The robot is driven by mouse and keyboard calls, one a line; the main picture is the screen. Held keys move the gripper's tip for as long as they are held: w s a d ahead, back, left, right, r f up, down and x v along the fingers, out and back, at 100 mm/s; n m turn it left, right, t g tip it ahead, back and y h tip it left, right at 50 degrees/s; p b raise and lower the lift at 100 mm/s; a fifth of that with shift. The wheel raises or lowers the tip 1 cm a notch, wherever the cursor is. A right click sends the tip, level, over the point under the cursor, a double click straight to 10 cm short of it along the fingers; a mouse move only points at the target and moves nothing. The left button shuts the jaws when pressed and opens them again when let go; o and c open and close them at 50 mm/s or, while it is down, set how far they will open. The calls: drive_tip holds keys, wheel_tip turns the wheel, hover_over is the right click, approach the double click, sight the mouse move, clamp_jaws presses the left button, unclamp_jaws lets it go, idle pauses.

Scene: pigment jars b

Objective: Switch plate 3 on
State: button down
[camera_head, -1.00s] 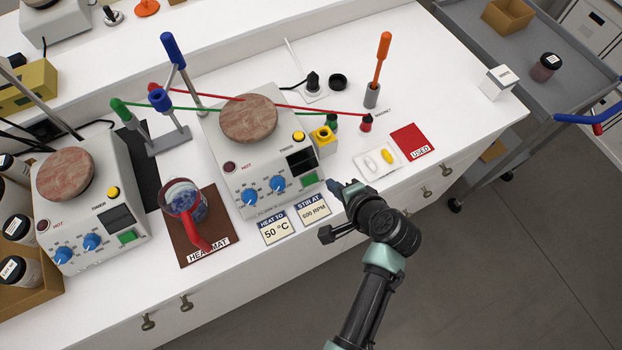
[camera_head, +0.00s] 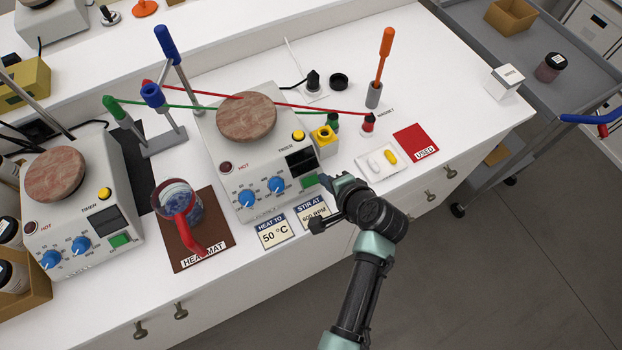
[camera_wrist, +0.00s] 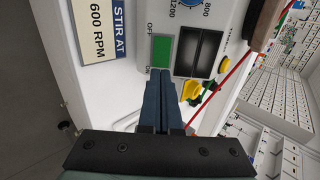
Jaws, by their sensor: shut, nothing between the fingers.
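A hotplate stirrer (camera_head: 240,180) with a reddish round top (camera_head: 247,117) stands in the middle of the bench. Its front has two blue knobs, a dark display (camera_wrist: 197,53) and a green switch (camera_head: 311,180). In the wrist view the green switch (camera_wrist: 161,50) has OFF and ON labels beside it; the display is dark. My gripper (camera_head: 325,181) is shut and empty, its tips close to the switch at its ON end (camera_wrist: 158,74). I cannot tell whether they touch. A similar hotplate (camera_head: 75,200) stands at the left. No plate number is readable.
A red-handled beaker (camera_head: 178,203) stands on the brown heat mat (camera_head: 205,262). Cards (camera_head: 274,231) lie before the middle hotplate.

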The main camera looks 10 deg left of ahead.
drive_tip(key=shift+a+f, duration=0.1)
drive_tip(key=shift+f, duration=0.05)
drive_tip(key=shift+w+a+f, duration=0.1)
drive_tip(key=shift+w+f, duration=0.1)
drive_tip(key=shift+w, duration=0.05)
drive_tip(key=p+v, duration=0.1)
drive_tip(key=v, duration=1.6)
drive_tip(key=shift+p, duration=0.3)
